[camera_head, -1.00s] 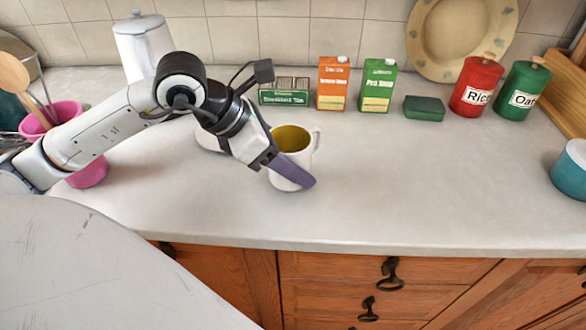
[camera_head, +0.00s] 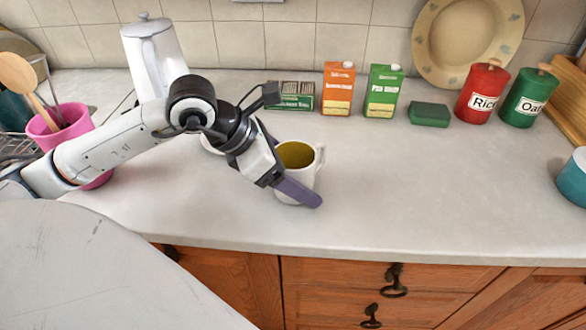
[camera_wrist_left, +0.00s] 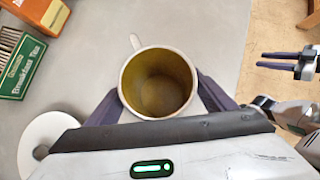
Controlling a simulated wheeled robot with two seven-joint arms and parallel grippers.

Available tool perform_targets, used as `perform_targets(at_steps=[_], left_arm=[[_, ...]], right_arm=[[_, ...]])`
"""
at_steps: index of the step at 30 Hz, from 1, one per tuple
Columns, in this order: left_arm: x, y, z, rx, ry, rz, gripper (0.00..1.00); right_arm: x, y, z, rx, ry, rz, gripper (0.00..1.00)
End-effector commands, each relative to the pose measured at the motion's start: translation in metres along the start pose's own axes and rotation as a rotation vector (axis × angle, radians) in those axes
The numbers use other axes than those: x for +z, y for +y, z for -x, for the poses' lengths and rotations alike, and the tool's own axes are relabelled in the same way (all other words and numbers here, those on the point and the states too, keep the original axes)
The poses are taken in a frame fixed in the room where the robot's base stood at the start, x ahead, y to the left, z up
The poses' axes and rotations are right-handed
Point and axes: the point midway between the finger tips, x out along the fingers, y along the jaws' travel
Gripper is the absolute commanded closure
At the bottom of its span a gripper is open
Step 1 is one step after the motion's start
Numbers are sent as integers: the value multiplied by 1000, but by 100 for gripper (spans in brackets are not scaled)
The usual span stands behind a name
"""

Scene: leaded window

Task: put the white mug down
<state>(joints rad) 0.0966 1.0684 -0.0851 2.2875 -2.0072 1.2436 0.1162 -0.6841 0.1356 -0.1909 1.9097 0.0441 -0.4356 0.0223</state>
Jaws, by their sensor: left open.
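The white mug (camera_head: 297,183) stands upright on the grey counter, with a yellow-olive inside and its handle to the right in the head view. In the left wrist view the mug (camera_wrist_left: 160,50) is seen from above and looks empty. My left gripper (camera_head: 298,192) is open, its purple fingers on either side of the mug. Whether the fingers touch the mug is not clear. My right gripper (camera_wrist_left: 283,61) shows only at the right of the left wrist view, its fingers apart and empty, away from the mug.
A white round dish (camera_wrist_left: 28,137) lies near the mug, mostly hidden by my arm in the head view. A white pot (camera_head: 153,55), orange carton (camera_head: 338,90) and green carton (camera_head: 382,92) stand behind. The counter (camera_head: 430,185) right of the mug is clear.

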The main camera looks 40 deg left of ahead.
Motion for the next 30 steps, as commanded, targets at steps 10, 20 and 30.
perform_targets(at_steps=[10, 20, 30], left_arm=[[-1, 1, 35, 2, 2, 1, 24], [1, 0, 83, 1, -2, 1, 24], [1, 0, 119, 0, -2, 0, 24]], right_arm=[[6, 0, -4, 0, -4, 0, 69], [14, 1, -11, 0, -5, 0, 69], [17, 1, -14, 0, -8, 2, 69]])
